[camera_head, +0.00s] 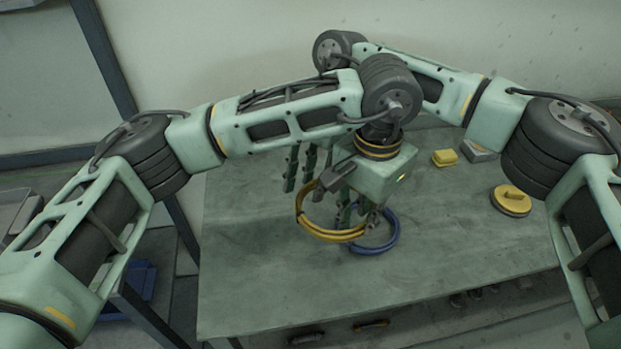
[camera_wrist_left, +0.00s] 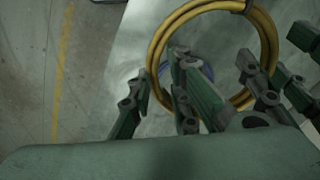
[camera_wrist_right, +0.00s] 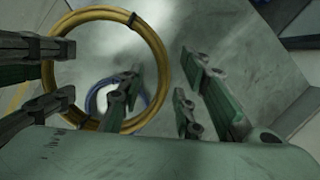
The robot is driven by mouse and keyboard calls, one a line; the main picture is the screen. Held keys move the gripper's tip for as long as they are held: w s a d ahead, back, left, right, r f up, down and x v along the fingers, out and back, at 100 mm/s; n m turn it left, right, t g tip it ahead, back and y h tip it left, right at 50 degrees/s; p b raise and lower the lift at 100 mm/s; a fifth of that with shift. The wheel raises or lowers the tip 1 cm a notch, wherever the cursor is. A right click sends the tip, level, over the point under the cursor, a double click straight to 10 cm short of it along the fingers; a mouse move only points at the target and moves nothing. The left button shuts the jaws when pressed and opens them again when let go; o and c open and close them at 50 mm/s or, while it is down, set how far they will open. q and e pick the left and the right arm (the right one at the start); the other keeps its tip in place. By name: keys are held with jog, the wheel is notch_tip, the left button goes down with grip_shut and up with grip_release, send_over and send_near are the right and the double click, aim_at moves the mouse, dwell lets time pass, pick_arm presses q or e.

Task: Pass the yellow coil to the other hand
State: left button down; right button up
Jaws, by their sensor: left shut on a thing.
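The yellow coil (camera_head: 335,236) is a ring with dark bands, held above the table. My left gripper (camera_head: 362,214) is shut on its right part in the head view. My right gripper (camera_head: 303,165) is to the left of it there, partly hidden behind my left arm. In the right wrist view, the fingers of my right gripper (camera_wrist_right: 155,105) are spread and empty, near the right rim of the yellow coil (camera_wrist_right: 163,60). The left wrist view shows the yellow coil (camera_wrist_left: 272,40) beside fingers of both grippers; the exact contact is hard to make out.
A blue coil (camera_head: 385,247) lies on the table (camera_head: 250,280) below the yellow coil. The table's left and front are clear.

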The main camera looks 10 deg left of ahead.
grip_shut()
pick_arm(q)
jog(key=c, duration=1.6)
grip_release()
jog(key=shift+o, duration=0.2)
